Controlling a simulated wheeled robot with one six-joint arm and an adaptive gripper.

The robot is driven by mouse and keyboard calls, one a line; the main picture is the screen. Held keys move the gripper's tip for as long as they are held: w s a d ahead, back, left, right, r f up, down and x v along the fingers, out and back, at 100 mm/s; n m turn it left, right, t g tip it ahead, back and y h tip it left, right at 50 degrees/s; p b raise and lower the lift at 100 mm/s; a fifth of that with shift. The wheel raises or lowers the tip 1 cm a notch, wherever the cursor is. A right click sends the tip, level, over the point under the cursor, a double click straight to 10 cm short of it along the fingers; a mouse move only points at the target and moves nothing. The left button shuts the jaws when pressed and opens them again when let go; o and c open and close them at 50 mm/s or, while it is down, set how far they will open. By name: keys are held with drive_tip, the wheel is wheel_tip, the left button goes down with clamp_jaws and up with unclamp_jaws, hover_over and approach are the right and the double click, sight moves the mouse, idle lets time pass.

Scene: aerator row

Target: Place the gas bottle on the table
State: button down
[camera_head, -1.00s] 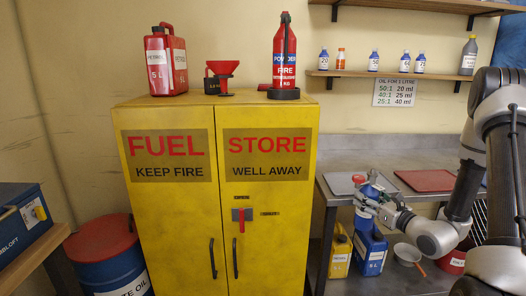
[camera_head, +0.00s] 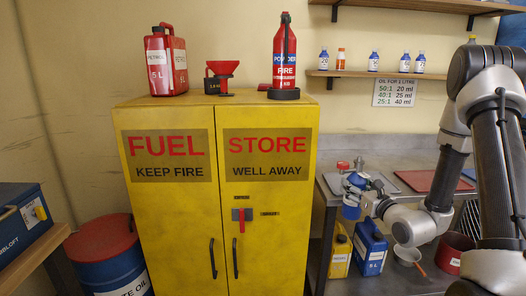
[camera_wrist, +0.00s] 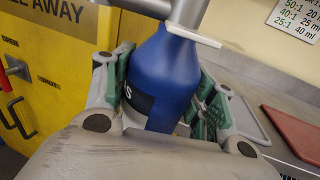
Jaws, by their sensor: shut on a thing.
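The gas bottle (camera_head: 351,208) is blue with a dark label and a metal fitting on top. In the wrist view the bottle (camera_wrist: 164,80) sits between the green finger pads. My gripper (camera_head: 358,190) is shut on it and holds it slightly tilted. In the head view it is in front of the grey metal table (camera_head: 400,163), near its left end. Whether its base touches anything cannot be told. A small red part shows beside the bottle's top.
A red mat (camera_head: 432,181) lies on the table. Below are a yellow can (camera_head: 340,256), a blue can (camera_head: 370,250), a white pan (camera_head: 407,254) and a red container (camera_head: 452,252). The yellow fuel cabinet (camera_head: 220,225) stands close at the left.

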sight(359, 179)
drive_tip(key=shift+w+a+r, duration=0.1)
drive_tip(key=shift+a+r, duration=0.2)
drive_tip(key=shift+r, duration=0.6)
drive_tip(key=shift+w+a+r, duration=0.1)
drive_tip(key=shift+a+r, duration=0.15)
drive_tip(key=shift+r, duration=0.65)
